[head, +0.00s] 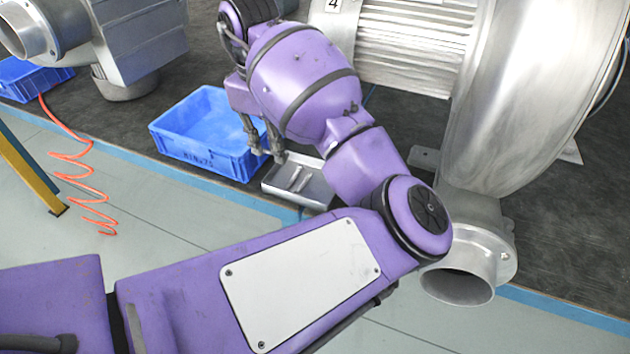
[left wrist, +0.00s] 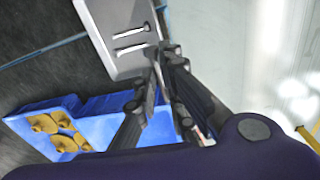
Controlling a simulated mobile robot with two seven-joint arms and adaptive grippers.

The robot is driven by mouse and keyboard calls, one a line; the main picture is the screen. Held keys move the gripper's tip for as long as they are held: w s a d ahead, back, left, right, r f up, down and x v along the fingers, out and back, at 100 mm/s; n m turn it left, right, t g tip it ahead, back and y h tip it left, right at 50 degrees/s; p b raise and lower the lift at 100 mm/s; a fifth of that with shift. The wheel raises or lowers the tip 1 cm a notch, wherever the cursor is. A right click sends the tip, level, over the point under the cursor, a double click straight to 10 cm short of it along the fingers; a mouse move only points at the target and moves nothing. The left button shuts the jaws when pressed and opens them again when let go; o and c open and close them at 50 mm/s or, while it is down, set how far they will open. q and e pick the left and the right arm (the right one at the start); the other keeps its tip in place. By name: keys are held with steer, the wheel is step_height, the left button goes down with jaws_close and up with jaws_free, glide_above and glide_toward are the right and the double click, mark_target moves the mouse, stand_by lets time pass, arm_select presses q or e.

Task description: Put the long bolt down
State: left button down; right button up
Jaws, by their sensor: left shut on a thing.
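My left gripper (head: 265,152) hangs between the blue bin and the small grey metal tray (head: 314,190). In the left wrist view its fingers (left wrist: 161,66) come close together at the tray's edge. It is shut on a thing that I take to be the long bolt. The held piece is mostly hidden by the fingers and cannot be made out clearly. Two silver bolt-like pieces (left wrist: 130,38) lie apart, side by side, in the tray (left wrist: 95,20). My right gripper is in neither view.
The blue bin (head: 208,162) stands left of the tray; the left wrist view shows several yellow-brown parts (left wrist: 62,132) in a blue bin. A large metal blower (head: 500,130) stands to the right. An orange coiled hose (head: 80,180) lies at left. Grey floor is open in front.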

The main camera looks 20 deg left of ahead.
arm_select(q)
steer(key=w+d+f, duration=0.3)
steer(key=w+d, duration=0.2)
steer(key=b, duration=0.2)
glide_above(325, 178)
steer(key=f, duration=0.3)
steer(key=s+a+f, duration=0.1)
steer(key=f, duration=0.1)
steer(key=shift+w+d+f, duration=0.25)
steer(key=shift+w+f, duration=0.05)
steer(key=f, duration=0.3)
steer(key=shift+w+d+f, duration=0.2)
steer(key=shift+f, duration=0.2)
steer(key=shift+s, duration=0.1)
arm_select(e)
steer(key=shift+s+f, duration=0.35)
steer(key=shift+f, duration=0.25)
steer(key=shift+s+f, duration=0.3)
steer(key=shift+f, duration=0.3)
arm_select(q)
steer(key=shift+f, duration=0.15)
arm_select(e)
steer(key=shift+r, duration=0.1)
